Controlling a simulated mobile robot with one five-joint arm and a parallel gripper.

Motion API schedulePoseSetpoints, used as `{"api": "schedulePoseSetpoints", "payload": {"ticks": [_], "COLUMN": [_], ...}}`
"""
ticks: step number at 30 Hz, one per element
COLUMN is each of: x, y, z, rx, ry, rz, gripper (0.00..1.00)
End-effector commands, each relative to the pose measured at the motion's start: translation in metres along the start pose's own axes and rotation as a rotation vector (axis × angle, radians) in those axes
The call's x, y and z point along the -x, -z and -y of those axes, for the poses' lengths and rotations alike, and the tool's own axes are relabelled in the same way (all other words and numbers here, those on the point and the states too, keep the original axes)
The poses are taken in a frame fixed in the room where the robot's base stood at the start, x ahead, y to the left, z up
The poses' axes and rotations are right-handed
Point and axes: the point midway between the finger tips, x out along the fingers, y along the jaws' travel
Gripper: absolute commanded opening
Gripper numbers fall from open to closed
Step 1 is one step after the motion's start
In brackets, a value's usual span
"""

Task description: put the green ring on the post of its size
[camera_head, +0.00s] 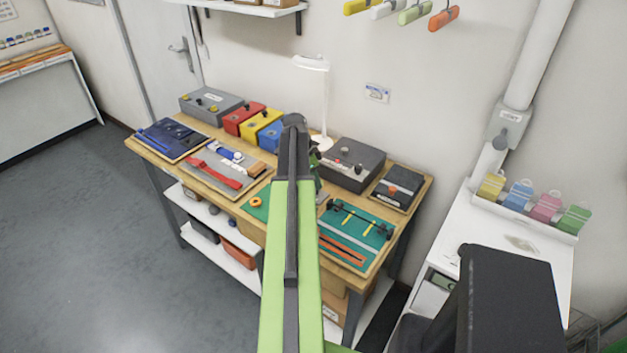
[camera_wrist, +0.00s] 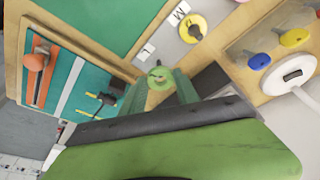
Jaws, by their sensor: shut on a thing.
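The green ring (camera_wrist: 160,77) shows in the wrist view between the tips of my gripper (camera_wrist: 159,82), which is shut on it. A yellow ring (camera_wrist: 193,27) sits on a grey strip (camera_wrist: 172,48) marked "M", just beyond the green ring; whether a post stands inside it is hard to tell. An orange ring (camera_head: 256,202) lies on the green board left of my arm.
A teal board (camera_head: 365,233) with orange rails and small black-and-yellow parts lies right of my arm. A white lamp (camera_head: 324,138) and dark grey box (camera_head: 352,163) stand behind. Red (camera_head: 244,118) and yellow boxes (camera_head: 262,132) line the bench's back. Trays fill its left.

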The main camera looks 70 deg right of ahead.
Motion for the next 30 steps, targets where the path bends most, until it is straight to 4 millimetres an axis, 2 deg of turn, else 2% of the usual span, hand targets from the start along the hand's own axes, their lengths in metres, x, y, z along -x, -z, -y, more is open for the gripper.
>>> {"api": "schedulePoseSetpoints", "payload": {"ticks": [26,27,30], "x": [-0.0091,-0.0091,-0.0091], "y": [-0.0027,-0.0027,-0.0027], "z": [0.0,0.0,0.0], "rx": [0.0,0.0,0.0], "ry": [0.0,0.0,0.0], "rz": [0.0,0.0,0.0], "gripper": [0.0,0.42,0.55]}}
